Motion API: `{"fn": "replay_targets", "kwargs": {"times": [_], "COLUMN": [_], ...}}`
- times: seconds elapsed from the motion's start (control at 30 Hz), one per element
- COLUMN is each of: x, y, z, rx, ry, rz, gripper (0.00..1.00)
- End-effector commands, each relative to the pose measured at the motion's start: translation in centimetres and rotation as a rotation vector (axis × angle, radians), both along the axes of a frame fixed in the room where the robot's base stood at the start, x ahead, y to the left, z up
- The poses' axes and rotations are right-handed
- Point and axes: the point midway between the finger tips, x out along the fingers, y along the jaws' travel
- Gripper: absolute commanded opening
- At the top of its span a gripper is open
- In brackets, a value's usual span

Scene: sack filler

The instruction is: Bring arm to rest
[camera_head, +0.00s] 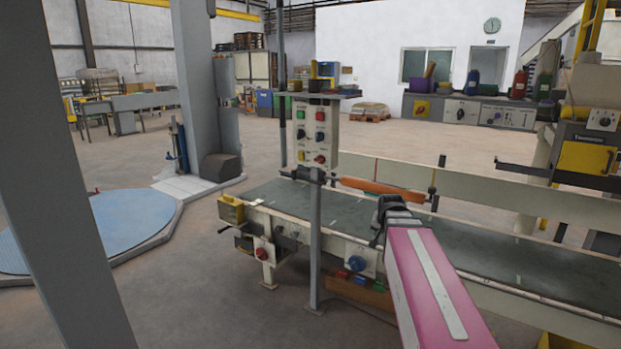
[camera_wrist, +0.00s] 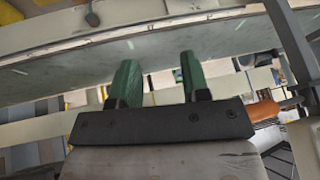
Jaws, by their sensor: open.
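My gripper (camera_wrist: 158,78) shows in the wrist view with its two green fingers apart and nothing between them. Beyond the fingers lies the dark conveyor belt (camera_wrist: 90,62) with its pale side rails. In the head view my pink arm reaches up from the bottom right over the near side of the conveyor (camera_head: 270,197). Its dark far end overlaps the belt in the picture, and the fingers cannot be made out there. I cannot tell how far the arm is above the belt.
A post with a button panel (camera_head: 317,137) stands at the conveyor's near side, left of my arm. An orange bar (camera_head: 382,192) crosses behind the arm's end. A yellow-and-black machine (camera_head: 585,155) stands at right. Open floor (camera_head: 220,290) lies at lower left, beside a blue round platform (camera_head: 130,220).

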Motion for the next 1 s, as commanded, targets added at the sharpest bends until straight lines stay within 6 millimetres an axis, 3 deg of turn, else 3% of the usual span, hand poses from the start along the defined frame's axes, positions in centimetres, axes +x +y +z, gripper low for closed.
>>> {"fn": "replay_targets", "kwargs": {"times": [0.03,0.2,0.5,0.7,1.0], "x": [-1.5,-5.6,-13.2,-15.6,-15.8], "y": [0.9,3.2,6.4,7.2,7.2], "z": [-2.1,-7.9,-15.7,-17.7,-17.8], "rx": [-0.006,-0.026,-0.037,-0.035,-0.035], "ry": [0.05,0.202,0.434,0.502,0.509], "rz": [0.036,0.159,0.365,0.431,0.438], "gripper": [0.43,0.43,0.43,0.43,0.43]}}
